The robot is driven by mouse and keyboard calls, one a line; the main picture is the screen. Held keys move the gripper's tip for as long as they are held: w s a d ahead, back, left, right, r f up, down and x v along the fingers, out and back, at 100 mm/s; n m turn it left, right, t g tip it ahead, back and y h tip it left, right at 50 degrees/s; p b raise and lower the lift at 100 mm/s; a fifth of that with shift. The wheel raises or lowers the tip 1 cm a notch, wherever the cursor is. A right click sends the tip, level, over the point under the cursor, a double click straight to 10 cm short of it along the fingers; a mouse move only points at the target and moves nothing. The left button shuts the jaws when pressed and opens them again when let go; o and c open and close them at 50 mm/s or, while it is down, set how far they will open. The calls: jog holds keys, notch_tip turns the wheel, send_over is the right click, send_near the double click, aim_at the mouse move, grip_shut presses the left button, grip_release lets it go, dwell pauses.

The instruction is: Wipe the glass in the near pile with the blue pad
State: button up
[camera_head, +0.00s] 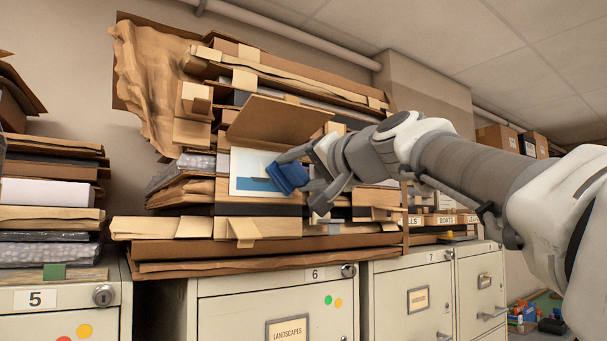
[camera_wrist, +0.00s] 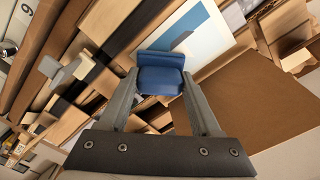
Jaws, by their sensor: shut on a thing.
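My gripper (camera_wrist: 160,92) is shut on the blue pad (camera_wrist: 160,73); the pad also shows in the head view (camera_head: 288,176). The glass (camera_head: 254,172) is a framed picture with a white border and a blue and pale image, set in the near pile (camera_head: 270,228) on the cabinet marked 6. In the head view the pad overlaps the right side of the glass. In the wrist view the glass (camera_wrist: 205,38) lies just beyond the pad. I cannot tell whether the pad touches it. My gripper and the pad hide its right edge.
A brown cardboard flap (camera_head: 278,121) stands open above the glass, close to my gripper. Wrapped flat parcels are stacked above and below. Another pile (camera_head: 50,220) stands at left on cabinet 5. Filing cabinets (camera_head: 280,305) run along the front.

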jog(key=shift+b+v, duration=0.9)
jog(key=shift+v, duration=0.95)
jog(key=shift+b+v, duration=0.3)
jog(key=shift+v, duration=0.8)
jog(key=shift+s, duration=0.1)
jog(key=b+v, duration=0.1)
jog(key=v, duration=0.2)
